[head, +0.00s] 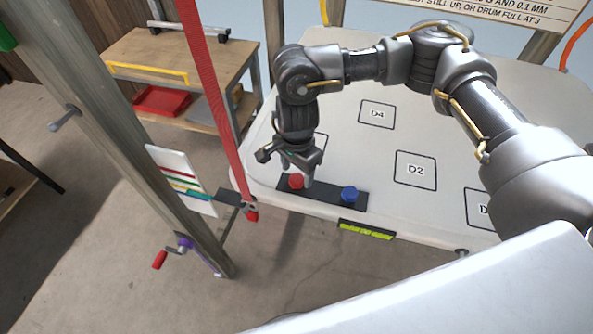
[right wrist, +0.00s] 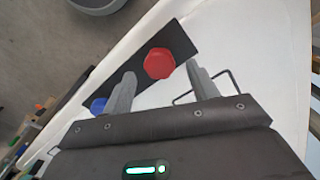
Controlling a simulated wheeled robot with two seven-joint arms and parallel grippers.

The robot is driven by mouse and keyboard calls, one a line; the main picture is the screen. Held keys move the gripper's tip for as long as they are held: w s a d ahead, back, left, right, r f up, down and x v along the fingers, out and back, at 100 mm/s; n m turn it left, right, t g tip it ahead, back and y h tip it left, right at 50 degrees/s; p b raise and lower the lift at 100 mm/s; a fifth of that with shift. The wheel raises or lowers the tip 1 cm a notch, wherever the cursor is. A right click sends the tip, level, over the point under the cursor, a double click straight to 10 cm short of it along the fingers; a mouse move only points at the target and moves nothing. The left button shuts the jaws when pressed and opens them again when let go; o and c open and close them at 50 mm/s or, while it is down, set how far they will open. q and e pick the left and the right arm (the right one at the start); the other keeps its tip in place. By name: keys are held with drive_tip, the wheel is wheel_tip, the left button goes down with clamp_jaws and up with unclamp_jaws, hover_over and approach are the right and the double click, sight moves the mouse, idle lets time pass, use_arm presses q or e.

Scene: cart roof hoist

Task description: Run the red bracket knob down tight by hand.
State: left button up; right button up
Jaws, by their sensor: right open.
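The red knob (head: 296,181) sits on a dark bracket plate (head: 326,196) at the near left edge of the white roof panel. In the right wrist view the red knob (right wrist: 159,63) is a faceted cap, seen beyond and between the two fingertips. My right gripper (head: 309,176) is open just above and beside it, with nothing between its fingers; its fingers also show in the right wrist view (right wrist: 163,82). Whether a finger touches the knob I cannot tell. A blue knob (head: 349,194) sits on the same plate, to the right. My left gripper is not in view.
A red strap (head: 212,80) hangs close left of the bracket, ending in a red hook piece (head: 251,215). A wooden post (head: 130,150) with a crank (head: 175,250) stands left. A yellow-green level (head: 367,230) is on the panel's front edge.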

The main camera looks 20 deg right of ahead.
sight(297, 181)
drive_tip(key=shift+f, duration=0.85)
drive_tip(key=shift+s+f, duration=0.1)
drive_tip(key=shift+f, duration=0.25)
drive_tip(key=c, duration=1)
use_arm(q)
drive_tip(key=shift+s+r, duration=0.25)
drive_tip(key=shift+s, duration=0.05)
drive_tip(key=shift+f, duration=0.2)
use_arm(e)
drive_tip(key=shift+m, duration=0.4)
